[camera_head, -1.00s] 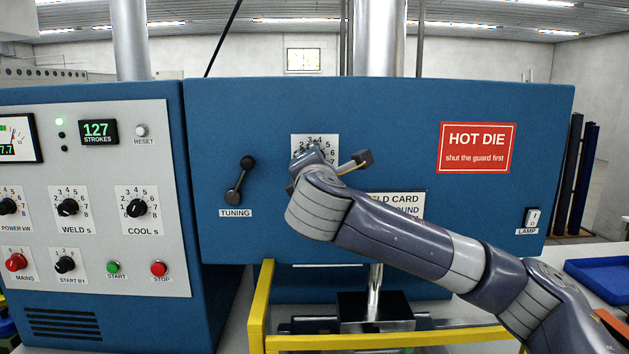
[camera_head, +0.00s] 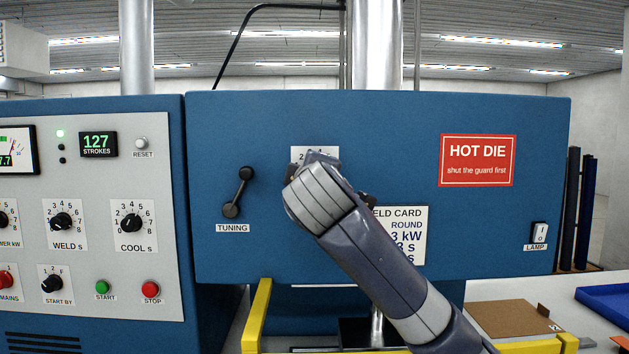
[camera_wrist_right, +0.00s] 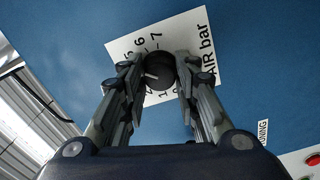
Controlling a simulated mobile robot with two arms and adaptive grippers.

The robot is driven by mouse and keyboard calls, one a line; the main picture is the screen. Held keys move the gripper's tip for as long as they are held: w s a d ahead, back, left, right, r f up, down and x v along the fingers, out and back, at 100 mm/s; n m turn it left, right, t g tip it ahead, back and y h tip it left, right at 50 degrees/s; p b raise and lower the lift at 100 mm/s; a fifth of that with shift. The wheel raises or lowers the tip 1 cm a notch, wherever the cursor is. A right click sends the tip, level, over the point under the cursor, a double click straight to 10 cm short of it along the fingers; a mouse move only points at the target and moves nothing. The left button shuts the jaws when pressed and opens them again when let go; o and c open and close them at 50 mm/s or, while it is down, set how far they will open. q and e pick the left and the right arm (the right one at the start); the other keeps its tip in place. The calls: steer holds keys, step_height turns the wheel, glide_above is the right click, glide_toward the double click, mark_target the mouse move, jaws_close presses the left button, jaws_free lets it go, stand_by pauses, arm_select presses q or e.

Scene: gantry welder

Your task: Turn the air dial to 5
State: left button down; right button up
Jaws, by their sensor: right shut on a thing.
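The air dial (camera_wrist_right: 158,72) is a black round knob with a white mark, on a white numbered plate (camera_wrist_right: 122,54) lettered "AIR bar". In the right wrist view my right gripper (camera_wrist_right: 157,78) is shut on the knob, one finger on each side. The plate appears turned there; 5, 6 and 7 show, while some other numbers are partly hidden by the fingers. I cannot tell which number the mark points at. In the head view my right wrist covers the dial, and only the plate's top edge (camera_head: 298,153) shows. My left gripper is not in view.
A tuning lever (camera_head: 238,192) is left of the dial on the blue panel. A weld card (camera_head: 410,245) is to the right, partly behind my arm. A red hot die sign (camera_head: 478,160) and a lamp switch (camera_head: 540,233) are further right.

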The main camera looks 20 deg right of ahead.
steer(key=shift+f+m, duration=0.2)
steer(key=shift+m, duration=0.3)
steer(key=o, duration=1.1)
steer(key=shift+c, duration=0.2)
steer(key=shift+r, duration=0.1)
steer(key=v, duration=1.2)
